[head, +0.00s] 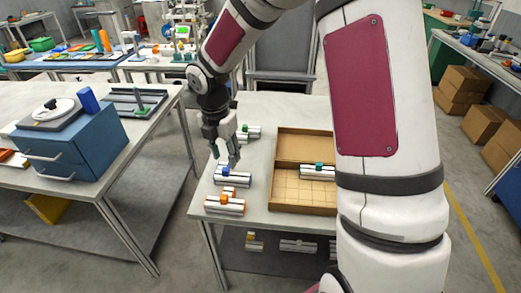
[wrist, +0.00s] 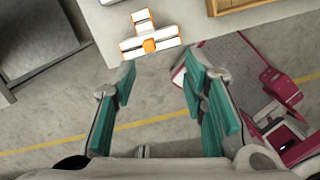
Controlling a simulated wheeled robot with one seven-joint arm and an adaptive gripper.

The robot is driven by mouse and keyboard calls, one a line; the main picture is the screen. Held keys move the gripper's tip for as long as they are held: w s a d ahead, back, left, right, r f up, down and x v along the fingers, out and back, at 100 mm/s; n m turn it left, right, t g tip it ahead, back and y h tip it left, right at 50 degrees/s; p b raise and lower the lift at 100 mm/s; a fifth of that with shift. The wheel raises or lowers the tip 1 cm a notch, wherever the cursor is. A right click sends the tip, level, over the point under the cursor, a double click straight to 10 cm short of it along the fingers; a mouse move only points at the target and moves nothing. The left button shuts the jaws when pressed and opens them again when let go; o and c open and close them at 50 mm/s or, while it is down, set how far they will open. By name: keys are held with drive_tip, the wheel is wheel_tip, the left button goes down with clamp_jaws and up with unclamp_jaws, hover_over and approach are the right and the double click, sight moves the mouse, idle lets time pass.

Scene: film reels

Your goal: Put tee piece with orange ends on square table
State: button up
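The tee piece with orange ends (head: 225,205) is white and lies near the front left edge of the pale grey table (head: 262,222). In the wrist view the same tee piece (wrist: 151,44) lies close to the table edge, beyond my fingertips. My gripper (head: 229,160) is above the table's left side, farther back than the tee piece. In the wrist view my gripper (wrist: 160,78) is open, its teal finger pads wide apart with nothing between them. I cannot tell from the pictures which table is the square one.
A blue-marked piece (head: 233,176) and a green-marked piece (head: 247,133) are on the same table. A wooden compartment box (head: 303,143) holds a teal-marked piece (head: 318,171). Several pieces lie on the lower shelf. Another table (head: 150,130) with a blue drawer unit (head: 85,150) stands left across a gap.

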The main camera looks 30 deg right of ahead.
drive_tip(key=s+d+r+m+t+h, duration=0.1)
drive_tip(key=s+r+m, duration=0.5)
drive_tip(key=r+m, duration=0.15)
drive_tip(key=s+d+r+m+t, duration=0.1)
drive_tip(key=s+r+m+t, duration=0.1)
drive_tip(key=s+r+m, duration=0.6)
drive_tip(key=s+a+r+m+t+y, duration=0.1)
drive_tip(key=s+r+m, duration=0.4)
drive_tip(key=s+m, duration=0.5)
drive_tip(key=shift+s+a+r+t+y, duration=0.4)
drive_tip(key=shift+s+t, duration=0.2)
drive_tip(key=shift+s, duration=0.05)
